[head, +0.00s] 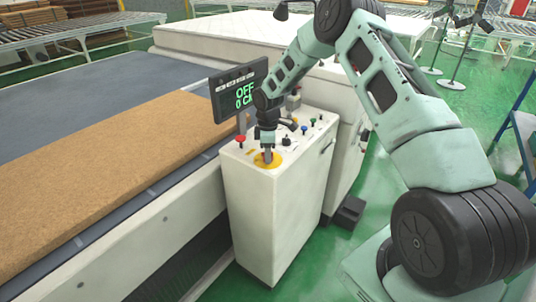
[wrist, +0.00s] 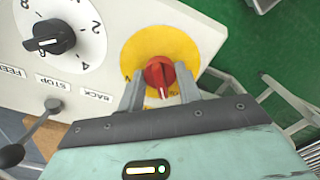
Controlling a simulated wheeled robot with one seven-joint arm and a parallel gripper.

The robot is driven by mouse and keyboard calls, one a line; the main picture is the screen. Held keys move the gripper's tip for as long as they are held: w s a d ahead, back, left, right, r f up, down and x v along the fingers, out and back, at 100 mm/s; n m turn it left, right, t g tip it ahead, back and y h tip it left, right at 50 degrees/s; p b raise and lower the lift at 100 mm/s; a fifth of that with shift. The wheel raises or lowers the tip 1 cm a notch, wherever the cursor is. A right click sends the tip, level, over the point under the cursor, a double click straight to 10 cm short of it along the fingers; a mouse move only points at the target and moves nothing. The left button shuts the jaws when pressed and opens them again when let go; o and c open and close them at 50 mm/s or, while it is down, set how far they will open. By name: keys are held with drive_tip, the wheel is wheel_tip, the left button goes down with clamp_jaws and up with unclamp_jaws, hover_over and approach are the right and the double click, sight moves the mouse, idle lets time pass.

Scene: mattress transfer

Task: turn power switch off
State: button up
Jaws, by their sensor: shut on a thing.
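The power switch is a red rotary knob (wrist: 159,71) on a round yellow plate (wrist: 150,48), with a pale pointer mark toward the bottom of the wrist view. In the head view the yellow plate (head: 275,160) lies on the sloped top of the white control box, and my gripper hides most of the knob. My gripper (wrist: 160,88) points down at the switch, with one grey finger on each side of the red knob, shut on it. It also shows in the head view (head: 267,154).
The white control box (head: 268,220) also carries a red mushroom button (head: 240,139), several small knobs and a black dial (wrist: 50,38). A lever with a black ball (wrist: 12,155) is close to my gripper. A brown mattress slab (head: 100,170) lies on the conveyor at left.

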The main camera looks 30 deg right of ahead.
drive_tip(key=shift+n, duration=0.9)
drive_tip(key=o, duration=1)
drive_tip(key=shift+r, duration=0.1)
wheel_tip(320, 180, up, 17)
drive_tip(key=b, duration=0.4)
drive_tip(key=shift+r, duration=0.15)
